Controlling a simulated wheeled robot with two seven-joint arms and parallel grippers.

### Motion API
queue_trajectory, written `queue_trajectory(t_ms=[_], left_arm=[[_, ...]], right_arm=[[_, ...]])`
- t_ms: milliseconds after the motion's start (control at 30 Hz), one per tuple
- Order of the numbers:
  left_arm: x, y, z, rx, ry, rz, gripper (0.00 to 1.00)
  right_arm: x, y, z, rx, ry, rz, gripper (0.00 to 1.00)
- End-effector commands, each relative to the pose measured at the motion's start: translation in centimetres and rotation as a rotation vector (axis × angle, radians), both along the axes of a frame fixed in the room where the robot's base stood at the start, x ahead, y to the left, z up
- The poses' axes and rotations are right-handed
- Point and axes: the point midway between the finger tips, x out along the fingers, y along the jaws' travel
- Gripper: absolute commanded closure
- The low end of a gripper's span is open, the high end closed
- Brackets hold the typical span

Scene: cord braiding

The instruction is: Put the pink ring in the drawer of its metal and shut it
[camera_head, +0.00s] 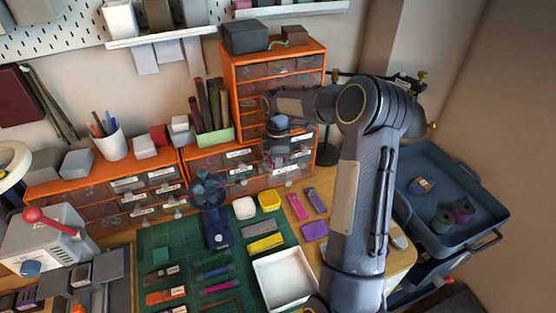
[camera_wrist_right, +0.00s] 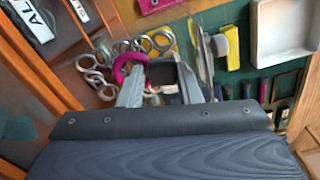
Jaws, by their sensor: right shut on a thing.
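The pink ring (camera_wrist_right: 121,68) shows in the right wrist view beside my left-hand finger, which hides part of it. It appears to lie among several silver rings (camera_wrist_right: 95,75) in an open drawer. My right gripper (camera_wrist_right: 160,72) has its fingers apart around a grey piece (camera_wrist_right: 160,82) that looks like the drawer's handle. In the head view my right gripper (camera_head: 277,150) is at the front of the orange drawer cabinet (camera_head: 228,75); the pink ring cannot be made out there. My left gripper is not in view.
A label with the letters "AL" (camera_wrist_right: 30,20) is on a drawer beside the gripper. A blue cart (camera_head: 410,205) stands at the right.

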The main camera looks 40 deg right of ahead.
Motion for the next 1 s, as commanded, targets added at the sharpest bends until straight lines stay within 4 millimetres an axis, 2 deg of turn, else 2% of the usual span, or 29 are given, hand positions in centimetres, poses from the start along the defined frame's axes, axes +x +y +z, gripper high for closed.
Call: queue_trajectory(t_ms=[100, 133, 300, 733, 867, 1000], left_arm=[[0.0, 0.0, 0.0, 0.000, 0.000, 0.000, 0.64], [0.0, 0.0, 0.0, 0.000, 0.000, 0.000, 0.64], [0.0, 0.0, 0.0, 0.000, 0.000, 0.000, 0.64], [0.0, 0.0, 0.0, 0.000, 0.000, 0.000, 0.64], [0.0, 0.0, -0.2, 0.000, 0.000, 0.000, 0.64], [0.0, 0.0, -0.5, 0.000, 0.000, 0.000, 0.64]], right_arm=[[0.0, 0.0, 0.0, 0.000, 0.000, 0.000, 0.85], [0.0, 0.0, 0.0, 0.000, 0.000, 0.000, 0.65], [0.0, 0.0, 0.0, 0.000, 0.000, 0.000, 0.43], [-0.1, 0.0, 0.2, 0.001, 0.003, 0.000, 0.43], [0.0, 0.0, 1.8, -0.001, 0.001, -0.001, 0.43], [0.1, 0.0, 4.3, 0.000, -0.002, 0.000, 0.43]])
